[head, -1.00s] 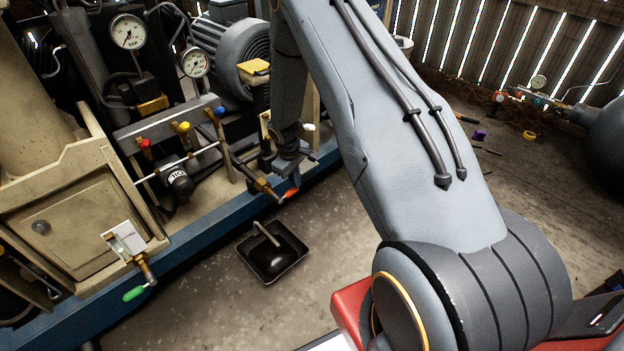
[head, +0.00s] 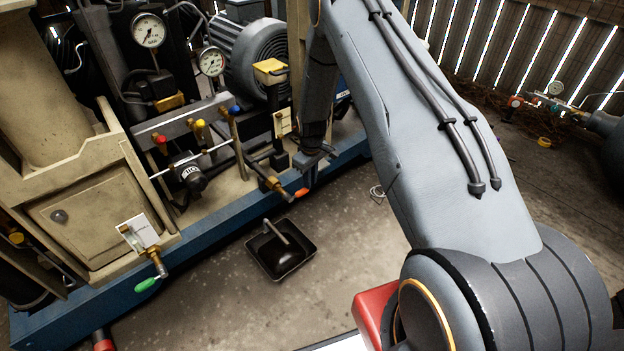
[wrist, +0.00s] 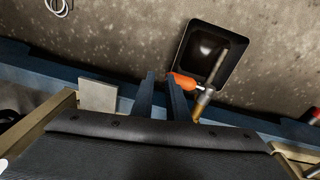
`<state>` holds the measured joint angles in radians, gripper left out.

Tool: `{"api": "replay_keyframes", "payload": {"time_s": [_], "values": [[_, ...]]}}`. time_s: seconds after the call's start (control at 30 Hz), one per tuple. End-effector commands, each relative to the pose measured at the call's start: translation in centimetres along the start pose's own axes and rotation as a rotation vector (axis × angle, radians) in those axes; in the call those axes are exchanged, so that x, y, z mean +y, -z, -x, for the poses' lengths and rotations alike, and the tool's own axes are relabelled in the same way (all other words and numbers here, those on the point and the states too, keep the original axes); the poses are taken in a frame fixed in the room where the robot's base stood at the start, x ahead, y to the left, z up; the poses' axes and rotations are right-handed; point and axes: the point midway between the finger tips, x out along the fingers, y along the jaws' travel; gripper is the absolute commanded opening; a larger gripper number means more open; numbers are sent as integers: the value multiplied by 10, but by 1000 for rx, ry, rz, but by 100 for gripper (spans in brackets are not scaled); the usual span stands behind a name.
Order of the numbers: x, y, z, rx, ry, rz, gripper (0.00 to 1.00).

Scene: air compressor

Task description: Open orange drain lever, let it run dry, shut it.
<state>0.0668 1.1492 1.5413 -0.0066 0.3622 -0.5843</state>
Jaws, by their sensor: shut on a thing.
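The orange drain lever (head: 301,192) sits on a brass valve (head: 277,186) at the frame's lower edge. In the wrist view the lever (wrist: 184,82) lies across the right fingertip, with the brass valve (wrist: 203,103) to its right. The exact grip is hard to see. A black drain pan (head: 280,251) lies on the floor below, with dark contents. A pale, narrow streak or tube reaches over it; I cannot tell if it is liquid.
A green-handled valve (head: 147,284) with a white tag is at lower left. Red, yellow and blue knobs (head: 199,123) line the manifold. Gauges (head: 149,31) stand behind. The blue frame rail (head: 215,227) edges the machine. Concrete floor is open around the pan.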

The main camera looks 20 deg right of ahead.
Motion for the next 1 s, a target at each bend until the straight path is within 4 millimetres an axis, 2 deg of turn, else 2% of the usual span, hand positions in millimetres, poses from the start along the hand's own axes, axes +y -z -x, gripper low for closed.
{"api": "replay_keyframes", "payload": {"time_s": [0.03,0.5,0.67,0.87,1.0], "values": [[-3,-10,-12,-14,9,-1,0],[-4,-10,-10,-14,9,2,0],[-4,-11,6,-12,7,2,0],[-4,-5,43,0,1,9,0],[24,-8,54,3,-1,7,0]]}}
